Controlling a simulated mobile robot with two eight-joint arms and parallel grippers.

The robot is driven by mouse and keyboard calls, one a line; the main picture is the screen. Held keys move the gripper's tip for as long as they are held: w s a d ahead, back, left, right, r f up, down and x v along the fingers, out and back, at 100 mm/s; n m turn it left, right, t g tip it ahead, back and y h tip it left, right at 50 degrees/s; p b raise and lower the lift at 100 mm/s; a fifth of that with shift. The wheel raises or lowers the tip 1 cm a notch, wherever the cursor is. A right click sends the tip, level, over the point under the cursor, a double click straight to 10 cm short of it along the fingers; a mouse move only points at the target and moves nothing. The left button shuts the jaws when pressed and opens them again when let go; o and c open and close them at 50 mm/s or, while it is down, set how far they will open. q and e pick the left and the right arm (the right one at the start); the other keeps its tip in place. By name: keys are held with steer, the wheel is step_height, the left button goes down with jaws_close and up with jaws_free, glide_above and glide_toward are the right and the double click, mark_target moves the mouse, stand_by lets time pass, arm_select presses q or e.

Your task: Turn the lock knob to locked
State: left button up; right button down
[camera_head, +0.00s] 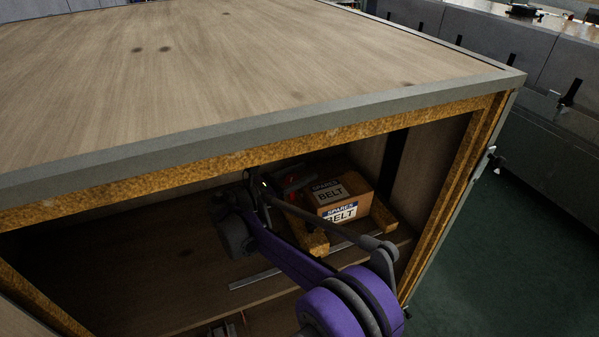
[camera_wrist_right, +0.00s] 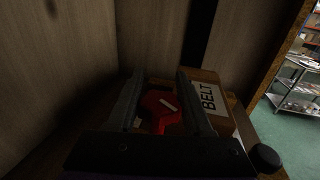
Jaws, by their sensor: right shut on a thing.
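The red lock knob (camera_wrist_right: 160,112) sits inside the dark compartment, with a pale bar mark on its face. In the head view it shows as a red patch (camera_head: 291,177), partly hidden by my right gripper (camera_head: 270,184). In the wrist view the two dark fingers of my right gripper (camera_wrist_right: 160,92) stand on either side of the knob and are shut on it. The pale mark runs slanted in the wrist view; I cannot tell the lock's position from it.
A cardboard box marked SPARES BELT (camera_head: 341,194) stands close right of the knob on wooden blocks (camera_head: 314,243). The compartment floor at left (camera_head: 150,275) is mostly clear.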

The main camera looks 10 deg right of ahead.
steer(key=shift+s+d+m+g+h+p, duration=0.15)
steer(key=shift+m+g+h, duration=0.1)
steer(key=shift+m+g, duration=0.55)
steer(key=shift+s+a+m+g+h+p, duration=0.15)
steer(key=shift+m+g, duration=0.3)
steer(key=shift+g, duration=0.7)
steer(key=shift+s+d+m+g+h+p, duration=0.15)
steer(key=shift+m+g+h, duration=0.15)
steer(key=shift+m+g, duration=0.5)
steer(key=shift+g, duration=0.25)
steer(key=shift+c, duration=1.6)
jaws_free()
steer(key=a, duration=0.7)
steer(key=shift+s+a, duration=0.25)
